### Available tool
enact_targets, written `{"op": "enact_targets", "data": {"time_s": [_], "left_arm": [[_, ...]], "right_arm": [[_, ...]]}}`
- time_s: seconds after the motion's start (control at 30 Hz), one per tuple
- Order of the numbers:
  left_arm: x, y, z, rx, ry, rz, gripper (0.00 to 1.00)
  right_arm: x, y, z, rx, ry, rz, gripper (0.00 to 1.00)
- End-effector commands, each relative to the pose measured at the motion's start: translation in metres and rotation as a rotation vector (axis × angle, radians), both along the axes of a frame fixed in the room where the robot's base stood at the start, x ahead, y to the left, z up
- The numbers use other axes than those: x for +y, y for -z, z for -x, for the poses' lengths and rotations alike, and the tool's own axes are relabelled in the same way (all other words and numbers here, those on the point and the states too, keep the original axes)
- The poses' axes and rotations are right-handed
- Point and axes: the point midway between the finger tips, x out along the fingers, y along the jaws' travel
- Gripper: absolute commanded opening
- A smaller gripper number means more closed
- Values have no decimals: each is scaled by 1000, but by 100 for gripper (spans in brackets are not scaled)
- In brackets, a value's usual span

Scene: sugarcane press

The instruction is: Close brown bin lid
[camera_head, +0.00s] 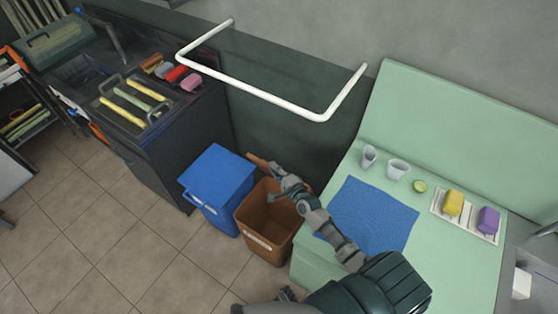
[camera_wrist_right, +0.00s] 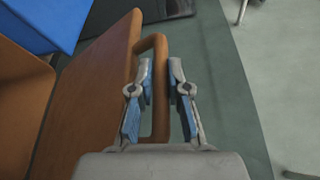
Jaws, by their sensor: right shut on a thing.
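The brown bin (camera_head: 267,240) stands on the floor with its top open and its dark inside showing. Its lid (camera_head: 259,162) is swung up at the back, against the wall side. In the right wrist view the lid (camera_wrist_right: 92,90) is a tilted brown panel with a loop handle (camera_wrist_right: 160,125). My right gripper (camera_head: 277,170) reaches over the bin to the raised lid. In the wrist view its fingers (camera_wrist_right: 161,75) are on both sides of the handle bar, shut on it. A small dark part at the lower edge may be my left gripper (camera_head: 287,295); its fingers are unclear.
A blue bin (camera_head: 217,185) with its lid down stands close on the left. A pale green counter (camera_head: 455,265) with a blue mat (camera_head: 372,215) and cups is on the right. A white rail (camera_head: 255,90) juts from the wall above. Tiled floor in front is clear.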

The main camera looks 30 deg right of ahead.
Motion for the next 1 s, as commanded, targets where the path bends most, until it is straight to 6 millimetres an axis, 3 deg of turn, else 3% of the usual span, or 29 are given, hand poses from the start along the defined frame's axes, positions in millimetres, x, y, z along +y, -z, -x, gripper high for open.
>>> {"op": "enact_targets", "data": {"time_s": [0.03,0.57,0.6,1.0], "left_arm": [[-1,0,0,0,-1,0,0],[-1,0,0,0,-1,1,0],[-1,0,0,0,-1,1,0],[1,0,0,1,1,0,0]], "right_arm": [[0,8,4,10,1,10,0],[4,10,6,-1,3,28,0],[4,10,6,-1,3,28,26],[7,5,4,-10,2,27,27]]}}
